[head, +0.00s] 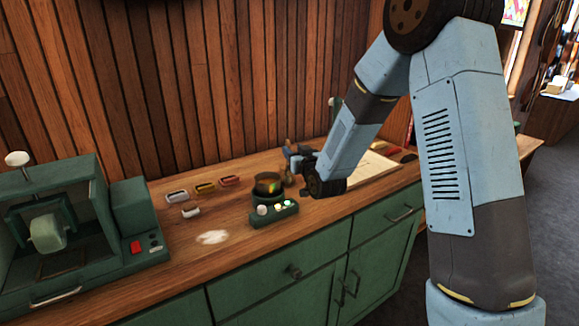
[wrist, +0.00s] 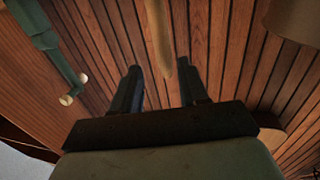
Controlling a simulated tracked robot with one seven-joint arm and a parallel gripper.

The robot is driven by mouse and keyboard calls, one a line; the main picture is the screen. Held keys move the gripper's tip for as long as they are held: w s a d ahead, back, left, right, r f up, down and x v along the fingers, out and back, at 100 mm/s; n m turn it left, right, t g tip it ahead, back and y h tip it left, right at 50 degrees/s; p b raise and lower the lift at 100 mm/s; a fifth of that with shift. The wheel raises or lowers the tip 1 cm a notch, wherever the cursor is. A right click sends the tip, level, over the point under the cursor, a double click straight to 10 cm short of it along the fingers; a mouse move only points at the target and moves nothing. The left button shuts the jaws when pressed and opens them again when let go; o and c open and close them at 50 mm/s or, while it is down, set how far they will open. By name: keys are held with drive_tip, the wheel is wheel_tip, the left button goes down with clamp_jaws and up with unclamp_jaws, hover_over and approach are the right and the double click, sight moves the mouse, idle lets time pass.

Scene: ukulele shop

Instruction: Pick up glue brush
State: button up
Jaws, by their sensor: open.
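A pale tan rod with a tapered, rounded end, which looks like the glue brush's handle (wrist: 160,40), shows at the top middle of the wrist view. It lies between the lines of my two fingers, and I cannot tell whether it touches either one. Its other end is out of the frame. My gripper (wrist: 158,82) is open, with a dark finger on each side. In the head view my gripper (head: 293,163) is low over the wooden counter, just right of a dark round pot (head: 268,183). I cannot make out the brush there.
A green control box (head: 274,213) with pale knobs stands in front of the pot. Small coloured blocks (head: 205,187) and a white patch (head: 212,237) lie to the left. A green machine (head: 125,245) fills the counter's left end. A pale board (head: 372,170) lies behind my forearm.

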sight(287, 145)
drive_tip(key=shift+a+x, duration=0.15)
drive_tip(key=shift+x, duration=1.05)
drive_tip(key=shift+a+x, duration=0.15)
drive_tip(key=shift+x, duration=1)
drive_tip(key=shift+s+r, duration=0.1)
drive_tip(key=shift+r, duration=0.05)
clamp_jaws()
